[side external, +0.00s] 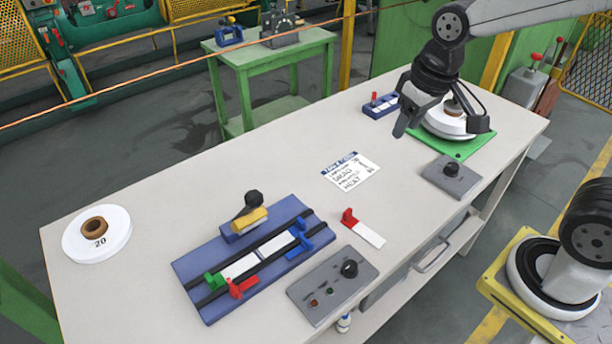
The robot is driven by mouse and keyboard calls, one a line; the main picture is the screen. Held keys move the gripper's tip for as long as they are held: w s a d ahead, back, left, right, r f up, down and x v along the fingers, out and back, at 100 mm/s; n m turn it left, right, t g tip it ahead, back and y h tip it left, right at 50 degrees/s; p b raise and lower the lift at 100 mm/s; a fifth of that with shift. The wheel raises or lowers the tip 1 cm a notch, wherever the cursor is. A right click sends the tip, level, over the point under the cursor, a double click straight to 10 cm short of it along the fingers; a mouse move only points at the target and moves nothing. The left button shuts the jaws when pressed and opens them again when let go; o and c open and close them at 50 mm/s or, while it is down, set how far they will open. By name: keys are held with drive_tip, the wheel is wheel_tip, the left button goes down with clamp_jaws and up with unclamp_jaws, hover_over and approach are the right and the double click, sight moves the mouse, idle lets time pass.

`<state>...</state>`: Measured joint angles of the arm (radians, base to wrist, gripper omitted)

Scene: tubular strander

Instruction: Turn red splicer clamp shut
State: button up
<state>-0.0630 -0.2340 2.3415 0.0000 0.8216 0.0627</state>
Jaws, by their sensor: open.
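The splicer is a blue plate (196,264) lying at a slant on the bench, with dark rails and white strips along it. The red splicer clamp (241,289) sits at its front edge, beside the green clamp (215,280). A blue clamp (304,240) is at the plate's right end. Whether the red clamp is turned open or shut is too small to tell. My gripper (438,122) is open and empty at the far right of the bench, well away from the splicer, in front of a white spool (445,125) on a green mat (458,149).
A black-knobbed yellow press (249,216) rises behind the splicer rails. A grey control box (332,287) and a red-handled white strip (364,232) lie to its right. A white reel (97,236) is at left. A label card (351,171) lies on the otherwise clear bench middle.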

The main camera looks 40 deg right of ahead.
drive_tip(key=w+a, duration=0.2)
drive_tip(key=a, duration=0.6)
drive_tip(key=w+a+g, duration=0.1)
drive_tip(key=w+a, duration=0.2)
drive_tip(key=a, duration=0.5)
drive_tip(key=w+a+g, duration=0.1)
drive_tip(key=w+a, duration=0.2)
drive_tip(key=a, duration=0.5)
drive_tip(key=shift+w+r, duration=0.1)
drive_tip(key=shift+r, duration=0.3)
hover_over(233, 285)
drive_tip(key=f, duration=0.2)
wheel_tip(233, 285, down, 14)
drive_tip(key=shift+f, duration=0.5)
drive_tip(key=shift+f, duration=3.85)
